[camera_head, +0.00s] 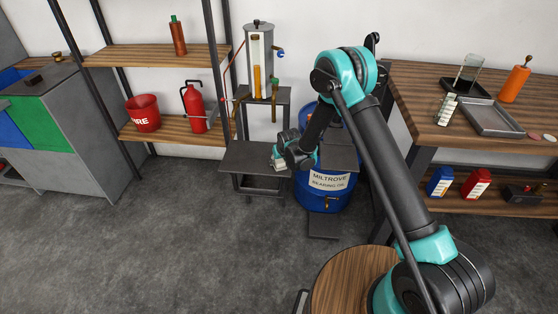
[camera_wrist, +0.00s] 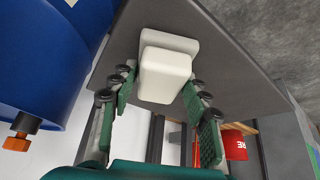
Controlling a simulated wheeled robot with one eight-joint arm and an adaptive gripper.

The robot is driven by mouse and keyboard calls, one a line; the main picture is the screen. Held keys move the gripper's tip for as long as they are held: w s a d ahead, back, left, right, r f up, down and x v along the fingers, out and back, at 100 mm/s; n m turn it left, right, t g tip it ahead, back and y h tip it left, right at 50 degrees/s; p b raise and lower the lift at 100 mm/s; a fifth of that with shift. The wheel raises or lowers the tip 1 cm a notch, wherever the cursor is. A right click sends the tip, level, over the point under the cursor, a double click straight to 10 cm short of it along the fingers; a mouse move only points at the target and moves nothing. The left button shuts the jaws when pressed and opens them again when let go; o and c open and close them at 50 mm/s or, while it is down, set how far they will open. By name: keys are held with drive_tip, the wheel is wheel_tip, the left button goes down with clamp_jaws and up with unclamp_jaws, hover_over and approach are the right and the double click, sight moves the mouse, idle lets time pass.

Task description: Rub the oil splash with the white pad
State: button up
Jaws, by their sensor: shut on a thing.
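The white pad (camera_wrist: 166,75) is a pale block with a wider base, held between the green-lined fingers of my gripper (camera_wrist: 158,92). In the head view, my gripper (camera_head: 283,157) is over the right part of a low dark grey stand (camera_head: 245,158), with a pale bit of the pad (camera_head: 279,166) showing below it. In the wrist view, the pad's base looks to be at the grey top (camera_wrist: 215,45); I cannot tell for sure whether it touches. No oil splash can be made out; the pad and gripper hide part of the top.
A blue drum (camera_head: 322,196) with a tap stands right beside the stand. Behind is an oil tank (camera_head: 259,62) with pipes. Shelves with a red bucket (camera_head: 142,113) and an extinguisher (camera_head: 195,107) are at left. A wooden bench (camera_head: 425,100) is at right. The front left floor is clear.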

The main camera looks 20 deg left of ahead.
drive_tip(key=shift+r, duration=2.9)
drive_tip(key=shift+w+r, duration=0.1)
drive_tip(key=shift+r, duration=0.05)
drive_tip(key=shift+r, duration=1.35)
